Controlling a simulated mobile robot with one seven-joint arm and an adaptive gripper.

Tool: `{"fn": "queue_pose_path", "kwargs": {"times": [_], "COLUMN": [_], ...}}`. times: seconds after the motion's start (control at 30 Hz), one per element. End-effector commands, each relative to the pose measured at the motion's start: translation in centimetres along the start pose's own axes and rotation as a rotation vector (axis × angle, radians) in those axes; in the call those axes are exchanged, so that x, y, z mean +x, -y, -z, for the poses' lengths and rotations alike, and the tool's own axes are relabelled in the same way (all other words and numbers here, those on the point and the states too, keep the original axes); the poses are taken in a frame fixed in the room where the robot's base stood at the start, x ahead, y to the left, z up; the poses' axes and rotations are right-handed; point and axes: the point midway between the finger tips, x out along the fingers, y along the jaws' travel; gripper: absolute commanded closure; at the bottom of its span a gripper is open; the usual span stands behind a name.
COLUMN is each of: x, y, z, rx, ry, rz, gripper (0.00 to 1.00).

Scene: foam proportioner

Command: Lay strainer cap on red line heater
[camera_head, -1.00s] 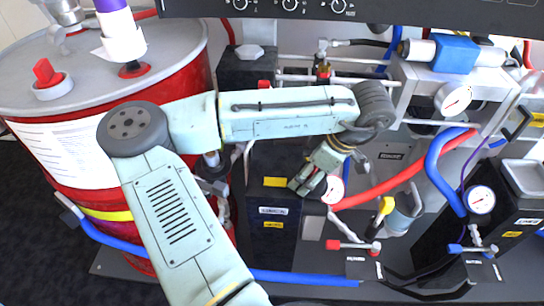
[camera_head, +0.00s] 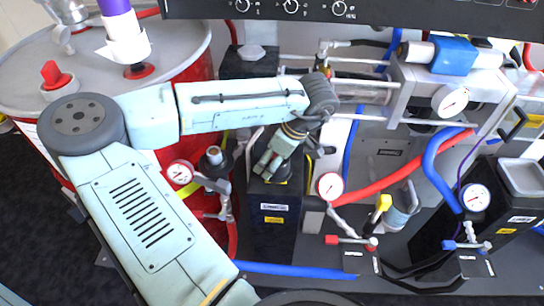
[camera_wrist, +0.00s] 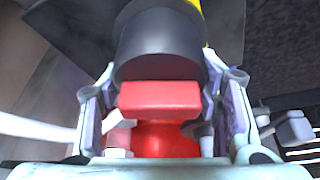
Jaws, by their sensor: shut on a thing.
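My gripper (camera_head: 268,170) points down over the upper end of a black box with labels, which I take to be the red line heater (camera_head: 270,240). In the wrist view my gripper (camera_wrist: 165,100) is shut on a part with a dark grey cylinder and a red block, which looks like the strainer cap (camera_wrist: 160,50). A rounded red part shows behind the block, near the palm. In the head view the held part is mostly hidden by the fingers. I cannot tell whether it touches the heater.
A gauge (camera_head: 330,186) and a red hose (camera_head: 400,178) sit right of the heater. A fitting with a dark upright end (camera_head: 213,158) and another gauge (camera_head: 180,173) stand left of it. A red drum (camera_head: 60,140) is at left. A second black box (camera_head: 440,240) stands at right.

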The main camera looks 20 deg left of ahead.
Motion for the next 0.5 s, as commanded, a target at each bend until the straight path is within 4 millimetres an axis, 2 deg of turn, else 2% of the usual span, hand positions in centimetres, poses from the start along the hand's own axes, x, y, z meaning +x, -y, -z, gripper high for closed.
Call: {"fn": "queue_pose_path", "kwargs": {"times": [0.1, 0.13, 0.4, 0.5], "x": [0.37, 0.28, 0.22, 0.22], "y": [-0.01, 0.00, 0.00, 0.00], "z": [-0.19, -0.15, -0.13, -0.13], "rx": [0.000, 0.000, 0.000, 0.000], "ry": [0.001, 0.000, 0.000, 0.000], "rz": [0.000, 0.000, 0.000, 0.000], "gripper": [0.75, 0.42, 0.24, 0.23]}}
